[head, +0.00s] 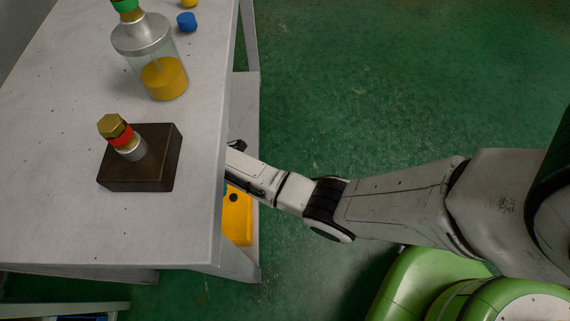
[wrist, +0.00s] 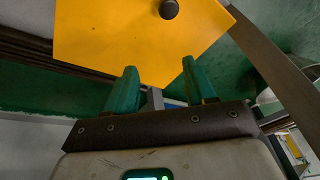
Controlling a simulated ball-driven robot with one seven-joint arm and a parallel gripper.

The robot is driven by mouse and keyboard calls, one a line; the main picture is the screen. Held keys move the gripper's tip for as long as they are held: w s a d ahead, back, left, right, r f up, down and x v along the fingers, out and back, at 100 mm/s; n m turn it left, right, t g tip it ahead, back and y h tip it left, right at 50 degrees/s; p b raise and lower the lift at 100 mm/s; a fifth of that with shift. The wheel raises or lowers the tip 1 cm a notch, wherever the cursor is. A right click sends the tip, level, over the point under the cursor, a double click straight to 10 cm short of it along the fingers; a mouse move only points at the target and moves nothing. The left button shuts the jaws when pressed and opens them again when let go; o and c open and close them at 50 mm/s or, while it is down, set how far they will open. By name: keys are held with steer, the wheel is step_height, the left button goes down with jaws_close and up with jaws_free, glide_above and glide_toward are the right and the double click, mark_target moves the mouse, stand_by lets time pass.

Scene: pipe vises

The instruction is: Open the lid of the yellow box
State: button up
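The yellow box (head: 238,220) sits on the lower shelf under the table's right edge, partly hidden by the tabletop. It has a dark round knob (head: 234,198). In the wrist view the yellow face of the box (wrist: 115,35) fills the top, with the black knob (wrist: 169,9) at the upper edge. My gripper (wrist: 160,72) has two green fingers spread apart, with nothing between them. The fingertips point toward the yellow face, and the knob is beyond them, apart from both. In the head view my gripper is mostly hidden by the table edge.
The grey tabletop (head: 50,210) overhangs the shelf (head: 245,95). On it are a dark block (head: 155,172) with a red and brass fitting, a bottle with yellow liquid (head: 165,78), and a blue cap (head: 187,22).

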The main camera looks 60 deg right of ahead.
mark_target(234, 196)
steer(key=s+f+b, duration=0.1)
steer(key=f+b, duration=0.1)
steer(key=s+d+f+b, duration=0.1)
steer(key=f+b, duration=0.1)
steer(key=s+d+f+b, duration=0.1)
steer(key=f+b, duration=0.1)
steer(key=f, duration=0.1)
steer(key=shift+s+d, duration=0.1)
steer(key=shift+s+d+f+t+y+b, duration=0.2)
steer(key=shift+f+t+y+b, duration=0.2)
steer(key=shift+f+t+b, duration=0.3)
steer(key=shift+r, duration=0.45)
steer(key=w+p+v, duration=0.1)
steer(key=p+v, duration=0.4)
steer(key=v, duration=0.5)
steer(key=s+d+r+m+t+h+p, duration=0.2)
steer(key=s+r+m+h+p, duration=0.2)
steer(key=s+r+m+p, duration=0.5)
steer(key=s+r+m, duration=0.6)
steer(key=r, duration=0.2)
steer(key=shift+s+r+t, duration=0.3)
steer(key=shift+r+t, duration=0.1)
